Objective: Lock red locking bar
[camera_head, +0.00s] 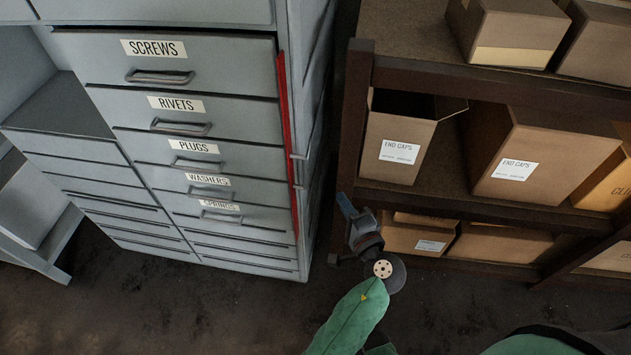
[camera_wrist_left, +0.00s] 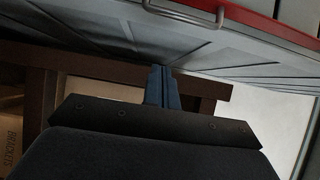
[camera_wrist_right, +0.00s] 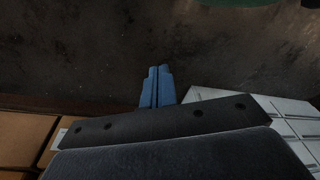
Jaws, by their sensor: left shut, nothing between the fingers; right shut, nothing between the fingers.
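The red locking bar (camera_head: 284,110) runs upright along the right front edge of the grey drawer cabinet (camera_head: 250,262). A grey handle sticks out beside its lower half. In the left wrist view the bar (camera_wrist_left: 275,26) crosses the top right, with a grey loop handle (camera_wrist_left: 185,14) by it. My left gripper (camera_head: 345,204) is shut and empty, to the right of the cabinet and apart from the bar. Its blue fingers (camera_wrist_left: 162,86) point toward the cabinet's side. My right gripper (camera_wrist_right: 157,85) is shut and empty over the dark floor, outside the head view.
The cabinet drawers are labelled Screws, Rivets, Plugs, Washers and Springs. A dark brown shelf (camera_head: 480,85) with several cardboard boxes (camera_head: 545,155) stands right of my left gripper. A narrow gap separates cabinet and shelf. Floor (camera_head: 240,315) in front is clear.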

